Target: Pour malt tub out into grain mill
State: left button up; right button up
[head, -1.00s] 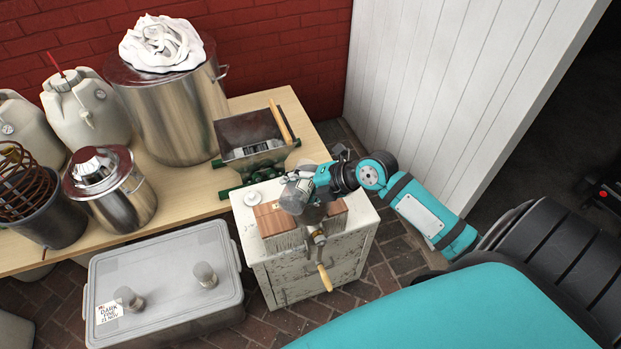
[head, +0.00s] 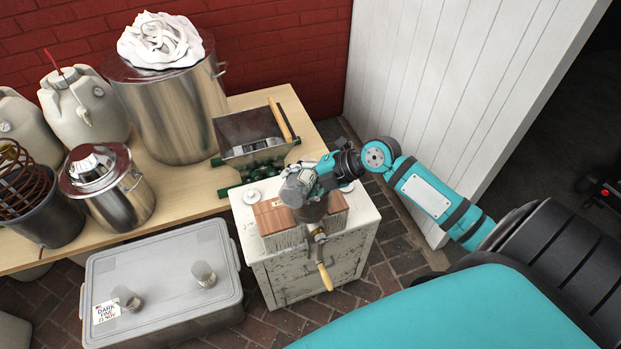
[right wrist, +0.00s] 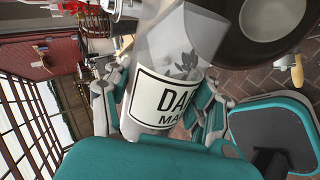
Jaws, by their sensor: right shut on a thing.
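The malt tub (right wrist: 165,95), clear with a white label reading "DA… MA…", is between the fingers of my right gripper (right wrist: 160,105) in the right wrist view. In the head view, the tub (head: 297,190) is over the grain mill at the end of my right arm (head: 322,178). The grain mill (head: 314,212) stands at a wooden block on a white cabinet; its crank has a wooden handle. Its round, dark-rimmed hopper (right wrist: 268,22) is beside the tub in the wrist view. The tub looks tilted; I cannot tell what is inside. My left gripper is not in view.
The worn white cabinet (head: 355,245) stands before the wooden table (head: 215,190). A metal hopper with green rollers (head: 248,130), a steel pot (head: 180,115) and white jugs (head: 90,110) are on it. A grey lidded crate (head: 160,270) is on the brick floor. A white panel wall (head: 430,90) rises behind my arm.

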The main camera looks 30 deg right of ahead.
jog(key=shift+w+d+r+m+g+y+b, duration=0.2)
jog(key=shift+d+r+m+g+y+b, duration=0.1)
jog(key=shift+r+m+g+y+b, duration=0.25)
dwell(0.6)
jog(key=shift+w+d+r+m+y+b, duration=0.15)
jog(key=shift+d+r+m+y+b, duration=0.2)
jog(key=shift+b, duration=0.3)
jog(key=shift+w+d+m+y+b, duration=0.15)
jog(key=shift+y+b, duration=0.25)
jog(key=shift+b, duration=0.2)
dwell(0.8)
